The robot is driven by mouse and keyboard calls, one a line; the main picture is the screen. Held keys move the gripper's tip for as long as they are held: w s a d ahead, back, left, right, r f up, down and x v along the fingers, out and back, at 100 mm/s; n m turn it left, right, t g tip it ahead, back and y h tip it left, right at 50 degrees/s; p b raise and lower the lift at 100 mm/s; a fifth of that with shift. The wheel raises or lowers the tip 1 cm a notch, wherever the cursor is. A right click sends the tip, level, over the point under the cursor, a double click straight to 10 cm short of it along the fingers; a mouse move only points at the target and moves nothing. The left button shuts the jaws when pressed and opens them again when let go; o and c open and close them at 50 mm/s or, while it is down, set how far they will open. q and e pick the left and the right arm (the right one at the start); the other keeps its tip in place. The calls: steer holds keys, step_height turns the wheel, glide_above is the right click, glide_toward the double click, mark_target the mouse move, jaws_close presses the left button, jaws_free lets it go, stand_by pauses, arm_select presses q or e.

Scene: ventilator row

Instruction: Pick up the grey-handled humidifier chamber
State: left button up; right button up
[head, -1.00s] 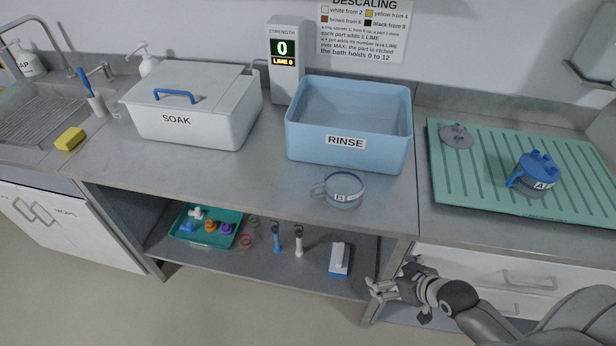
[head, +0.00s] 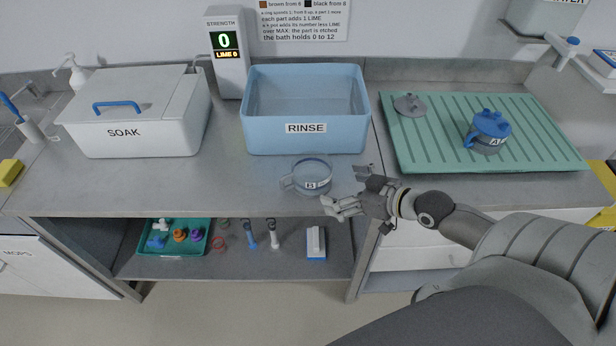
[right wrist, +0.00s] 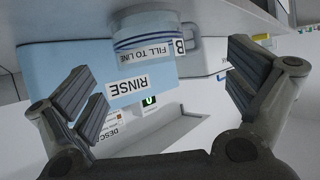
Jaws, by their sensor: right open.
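The grey-handled humidifier chamber (head: 312,178) is a clear, open cup labelled B. It stands upright on the grey counter in front of the rinse basin, with its handle to the left in the head view. My right gripper (head: 346,188) is open and empty just right of the chamber, its fingers pointing towards it, apart from it. In the right wrist view, which is upside down, the chamber (right wrist: 150,38) shows at the top, between the spread fingers (right wrist: 162,88) and beyond them. My left gripper is not in view.
The blue RINSE basin (head: 305,142) stands close behind the chamber. The white SOAK box (head: 140,140) is left. A green drainer (head: 470,105) at right holds a grey lid (head: 409,104) and blue-lidded chamber A (head: 488,130). The counter left of the chamber is clear.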

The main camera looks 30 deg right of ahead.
step_height(320, 180, up, 2)
steer(key=w, duration=0.2)
glide_toward(298, 162)
steer(key=shift+s+f+t+p, duration=0.2)
steer(key=shift+f+t+p, duration=0.1)
steer(key=shift+f+t, duration=0.1)
steer(key=shift+p+x, duration=0.55)
steer(key=shift+x, duration=1.35)
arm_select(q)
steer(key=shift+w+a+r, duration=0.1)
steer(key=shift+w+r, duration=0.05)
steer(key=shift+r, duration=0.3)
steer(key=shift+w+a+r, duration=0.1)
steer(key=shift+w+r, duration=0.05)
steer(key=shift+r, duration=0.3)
arm_select(e)
steer(key=shift+x, duration=0.8)
steer(key=shift+s+d+f, duration=0.1)
steer(key=shift+c, duration=0.4)
steer(key=c, duration=1)
